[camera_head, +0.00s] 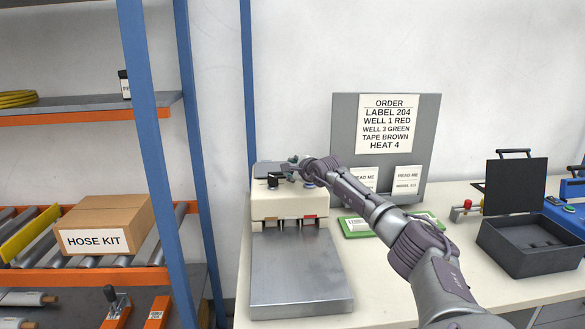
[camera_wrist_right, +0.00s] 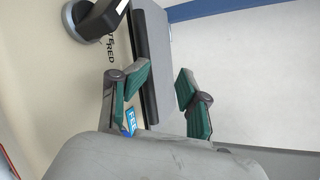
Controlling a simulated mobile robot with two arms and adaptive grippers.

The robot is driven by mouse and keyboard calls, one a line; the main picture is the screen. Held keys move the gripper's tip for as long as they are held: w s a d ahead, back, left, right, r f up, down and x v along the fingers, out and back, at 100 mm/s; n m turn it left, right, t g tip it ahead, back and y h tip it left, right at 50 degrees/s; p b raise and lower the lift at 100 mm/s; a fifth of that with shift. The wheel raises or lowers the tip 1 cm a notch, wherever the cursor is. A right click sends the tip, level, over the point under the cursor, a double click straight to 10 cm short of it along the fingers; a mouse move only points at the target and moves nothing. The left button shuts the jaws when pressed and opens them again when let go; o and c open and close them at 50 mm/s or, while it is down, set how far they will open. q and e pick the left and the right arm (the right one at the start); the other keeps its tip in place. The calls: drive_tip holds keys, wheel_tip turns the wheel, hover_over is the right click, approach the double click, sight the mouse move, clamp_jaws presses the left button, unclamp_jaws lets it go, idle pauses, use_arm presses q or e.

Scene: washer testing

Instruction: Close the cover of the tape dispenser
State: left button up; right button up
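The tape dispenser (camera_head: 288,207) is a cream box on the bench, with slots in its front and a flat metal plate before it. A grey panel that looks like its cover (camera_head: 268,169) shows at the upper back; in the right wrist view the grey panel (camera_wrist_right: 205,45) has a dark bar along one edge. My right gripper (camera_head: 298,171) reaches over the dispenser's top from the right. In the wrist view its green-padded fingers (camera_wrist_right: 162,96) are apart, close to the panel's dark edge. I cannot tell whether they touch it. My left gripper is not in view.
A dark knob (camera_head: 272,182) sits on the dispenser's top. An order board (camera_head: 386,115) stands behind my right arm. A blue-post rack (camera_head: 155,165) stands left.

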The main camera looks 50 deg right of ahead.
drive_tip(key=shift+w+f, duration=0.3)
drive_tip(key=shift+f, duration=0.05)
drive_tip(key=shift+s+r, duration=0.2)
drive_tip(key=shift+r, duration=0.05)
drive_tip(key=shift+s+r, duration=0.1)
drive_tip(key=shift+s, duration=0.35)
drive_tip(key=v, duration=1.1)
drive_tip(key=shift+a, duration=0.2)
